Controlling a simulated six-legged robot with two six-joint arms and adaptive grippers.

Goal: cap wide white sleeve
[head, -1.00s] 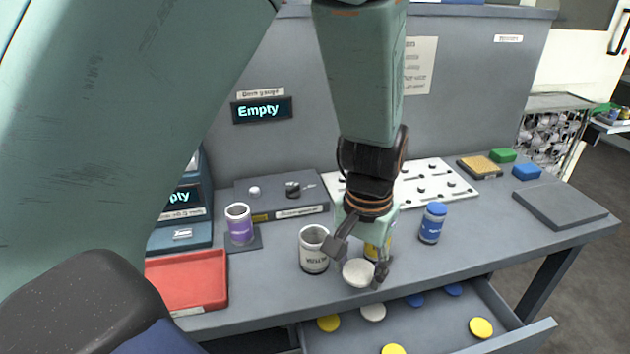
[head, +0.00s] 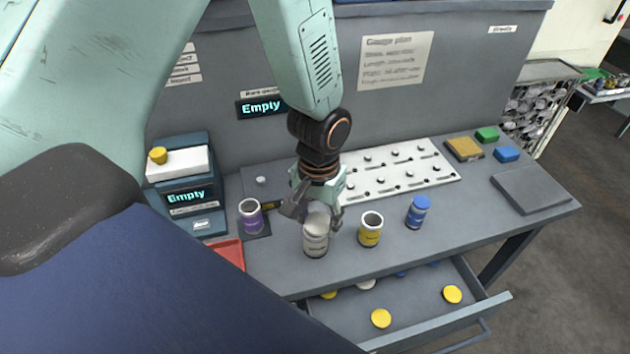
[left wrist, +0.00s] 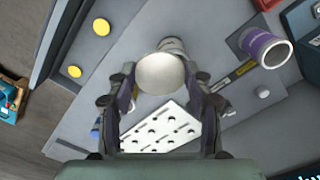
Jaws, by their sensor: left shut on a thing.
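My left gripper (head: 312,210) is shut on a round white cap (head: 317,220), held flat at the mouth of the wide white sleeve (head: 316,242). The sleeve stands upright on the bench, its mouth hidden by the cap. I cannot tell whether the cap touches the rim. In the left wrist view the white cap (left wrist: 161,74) sits between the fingers (left wrist: 166,90), covering most of the sleeve (left wrist: 173,45) behind it. My right gripper is not in view.
An open yellow sleeve (head: 370,232) and a blue-capped sleeve (head: 417,214) stand to the right; an open purple sleeve (head: 251,217) stands left. The open drawer (head: 415,300) below holds yellow, white and blue caps. A white pegboard (head: 395,172) lies behind.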

